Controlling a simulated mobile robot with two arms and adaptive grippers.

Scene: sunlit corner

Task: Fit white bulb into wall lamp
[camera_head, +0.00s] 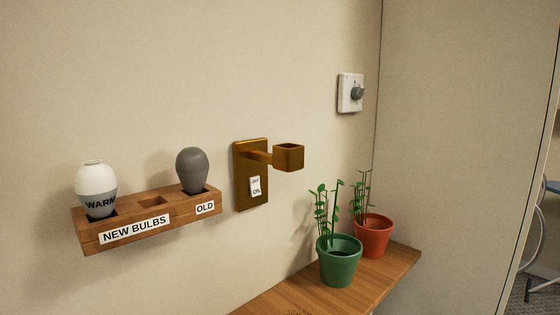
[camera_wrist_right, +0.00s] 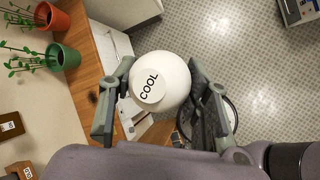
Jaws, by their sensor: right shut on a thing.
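The wall lamp (camera_head: 251,180) is a brass plate on the wall with a short arm and a square cup socket (camera_head: 289,158). No bulb stands in the socket. A small switch (camera_head: 255,186) marked OFF and ON sits on the plate. In the right wrist view my right gripper (camera_wrist_right: 160,62) is shut on a round white bulb (camera_wrist_right: 172,82) marked COOL, with one finger on each side. The gripper is outside the head view, so its distance from the socket cannot be told. My left gripper is in neither view.
A wooden wall rack (camera_head: 150,232) holds a white-and-grey WARM bulb (camera_head: 97,185) and a dark grey bulb (camera_head: 192,170) in the OLD slot; its middle slot is empty. Green (camera_head: 340,262) and red (camera_head: 373,236) plant pots stand on a shelf (camera_head: 400,270) below the lamp. A dial (camera_head: 350,93) is on the wall.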

